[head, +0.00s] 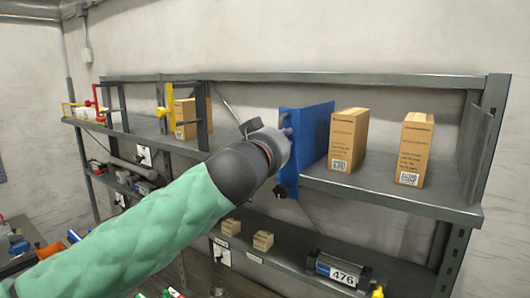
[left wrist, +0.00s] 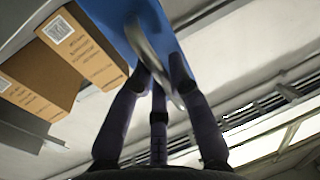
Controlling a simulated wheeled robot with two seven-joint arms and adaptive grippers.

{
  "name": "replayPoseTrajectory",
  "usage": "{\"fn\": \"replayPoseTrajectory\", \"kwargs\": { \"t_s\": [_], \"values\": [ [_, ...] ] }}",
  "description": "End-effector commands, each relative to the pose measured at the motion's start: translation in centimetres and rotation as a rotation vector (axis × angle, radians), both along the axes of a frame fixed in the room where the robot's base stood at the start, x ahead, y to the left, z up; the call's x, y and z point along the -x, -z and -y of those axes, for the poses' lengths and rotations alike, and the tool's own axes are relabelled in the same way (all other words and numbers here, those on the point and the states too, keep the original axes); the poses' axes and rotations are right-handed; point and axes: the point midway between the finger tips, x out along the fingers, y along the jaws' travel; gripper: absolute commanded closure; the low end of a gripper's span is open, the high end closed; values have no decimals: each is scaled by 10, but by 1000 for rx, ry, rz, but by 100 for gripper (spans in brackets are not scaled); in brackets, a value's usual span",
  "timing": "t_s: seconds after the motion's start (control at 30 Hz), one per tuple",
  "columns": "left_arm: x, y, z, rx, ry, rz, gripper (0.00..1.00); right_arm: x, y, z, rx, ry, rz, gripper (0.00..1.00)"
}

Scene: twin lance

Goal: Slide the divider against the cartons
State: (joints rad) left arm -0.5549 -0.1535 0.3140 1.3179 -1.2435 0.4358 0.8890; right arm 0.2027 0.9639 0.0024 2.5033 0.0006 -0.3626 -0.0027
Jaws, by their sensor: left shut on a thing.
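The blue divider (head: 316,132) stands upright on the top shelf, left of the cartons. Two tan cartons stand on the same shelf: the near one (head: 348,140) close to the divider's right side and another (head: 414,150) further right, with a gap between them. My left gripper (head: 287,136) is at the divider's front edge and shut on it; its fingers are mostly hidden in the head view. My right gripper is not in view.
The grey top shelf (head: 400,197) has an upright end panel at the right. Another carton (head: 186,117) stands further left near dark frames. The lower shelf holds small boxes (head: 263,240) and a unit marked 476 (head: 342,273).

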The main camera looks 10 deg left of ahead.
Motion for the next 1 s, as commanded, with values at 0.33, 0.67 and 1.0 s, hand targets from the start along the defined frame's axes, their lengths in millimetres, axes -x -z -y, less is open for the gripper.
{"fn": "replayPoseTrajectory", "kwargs": {
  "t_s": [0.33,0.67,1.0],
  "values": [
    [29,6,82,-2,9,1,100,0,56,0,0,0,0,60],
    [57,3,161,-3,6,-2,100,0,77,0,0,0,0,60],
    [72,1,200,0,3,-2,100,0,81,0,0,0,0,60]
  ]
}}
